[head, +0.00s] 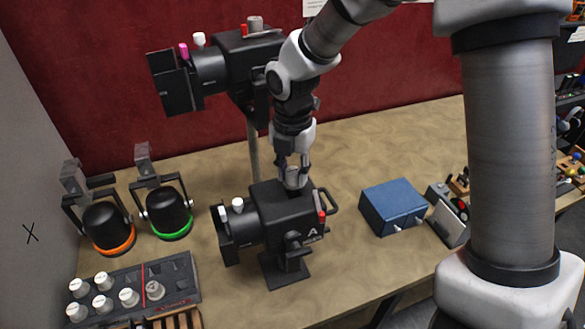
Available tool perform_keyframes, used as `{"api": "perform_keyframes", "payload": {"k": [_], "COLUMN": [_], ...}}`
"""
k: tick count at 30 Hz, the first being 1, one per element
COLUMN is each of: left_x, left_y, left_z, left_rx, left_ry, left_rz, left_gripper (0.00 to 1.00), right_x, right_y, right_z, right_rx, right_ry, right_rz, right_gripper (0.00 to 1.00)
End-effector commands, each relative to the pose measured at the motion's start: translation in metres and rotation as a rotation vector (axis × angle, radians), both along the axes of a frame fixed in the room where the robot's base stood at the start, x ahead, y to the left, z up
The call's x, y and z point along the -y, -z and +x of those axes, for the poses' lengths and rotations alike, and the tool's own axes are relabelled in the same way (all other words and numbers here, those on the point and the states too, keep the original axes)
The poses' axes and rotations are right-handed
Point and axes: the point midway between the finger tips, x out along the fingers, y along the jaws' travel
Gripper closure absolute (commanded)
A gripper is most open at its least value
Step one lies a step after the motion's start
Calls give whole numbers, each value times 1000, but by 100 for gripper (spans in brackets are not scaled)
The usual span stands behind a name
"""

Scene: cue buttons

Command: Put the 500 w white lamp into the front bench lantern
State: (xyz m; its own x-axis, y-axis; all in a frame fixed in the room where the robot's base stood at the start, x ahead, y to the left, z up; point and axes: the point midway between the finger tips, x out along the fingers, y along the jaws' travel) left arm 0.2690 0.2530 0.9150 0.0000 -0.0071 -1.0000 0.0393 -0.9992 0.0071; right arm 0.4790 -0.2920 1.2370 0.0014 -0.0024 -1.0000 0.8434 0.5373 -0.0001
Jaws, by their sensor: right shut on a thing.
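The front bench lantern (270,213) is black, marked A, and stands on a square foot on the bench. My right gripper (293,168) points down just above its top, shut on a small pale cylindrical lamp (293,180). The lamp's lower end meets or is hidden by the lantern's top; I cannot tell how deep it sits or read its label. Several white-topped lamps (103,281) stand in the left part of a dark tray (185,291), where one back place looks empty. A greyer lamp (155,290) stands right of the tray's red line. My left gripper is not in view.
A second black lantern (235,67) stands on a pole behind. Two black lamp heads, with an orange ring (115,243) and a green ring (175,233), are at left. A blue box (393,205) is at right. Bare bench (340,260) lies in front of the box.

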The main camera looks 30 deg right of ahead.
Motion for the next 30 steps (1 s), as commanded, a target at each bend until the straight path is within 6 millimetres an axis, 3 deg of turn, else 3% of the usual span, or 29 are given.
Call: {"api": "perform_keyframes", "payload": {"k": [30], "left_x": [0], "left_y": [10], "left_z": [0], "left_rx": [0], "left_ry": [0], "left_rz": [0], "left_gripper": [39], "right_x": [0], "right_y": [29], "right_z": [0], "right_rx": [-1], "right_ry": [0], "right_rz": [-1], "right_gripper": [100]}}
